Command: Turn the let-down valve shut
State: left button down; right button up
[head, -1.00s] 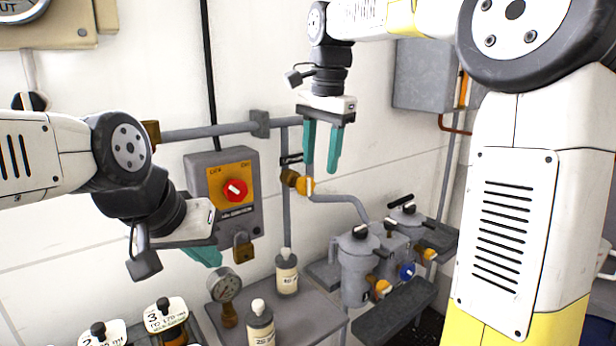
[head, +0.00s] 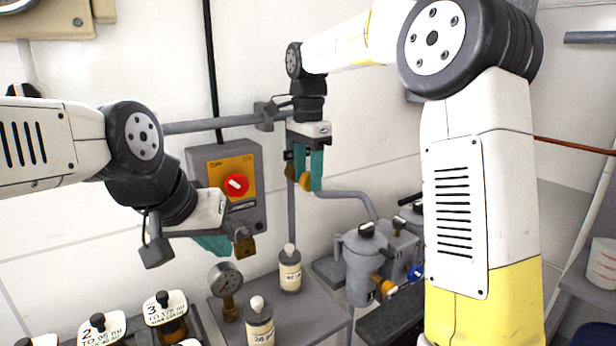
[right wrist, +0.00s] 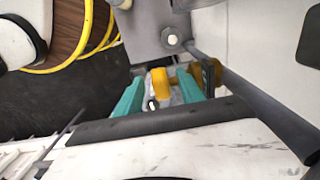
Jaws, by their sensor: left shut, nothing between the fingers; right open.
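My left gripper (head: 212,246) is shut and empty, below and left of the switch box.
A switch box (head: 248,198) with a red knob and padlock (head: 243,243) is on the wall. A gauge (head: 225,278) and bottles (head: 290,270) stand on a grey shelf below. Grey filter pots (head: 364,262) are at the right. Labelled knobs (head: 165,310) line the lower left.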

jog(key=shift+f, duration=0.15)
grip_shut()
dwell(0.4)
jog(key=g+y, duration=0.2)
jog(key=y, duration=0.1)
jog(key=shift+w+d, duration=0.2)
jog(key=shift+d, duration=0.15)
jog(key=g+y, duration=0.2)
jog(key=y, duration=0.1)
jog(key=g+y, duration=0.1)
jog(key=shift+w+d+y, duration=0.2)
jog(key=shift+d+y, duration=0.05)
jog(key=shift+y, duration=0.15)
jog(key=g+y, duration=0.1)
jog(key=y, duration=0.1)
jog(key=g+y, duration=0.1)
jog(key=y, duration=0.1)
jog(key=shift+w+d+f+g, duration=0.1)
jog(key=shift+d+f+g, duration=0.1)
jog(key=shift+f+g, duration=0.1)
jog(key=shift+f+g+y, duration=0.1)
jog(key=shift+g+y, duration=1.1)
jog(key=shift+y, duration=0.3)
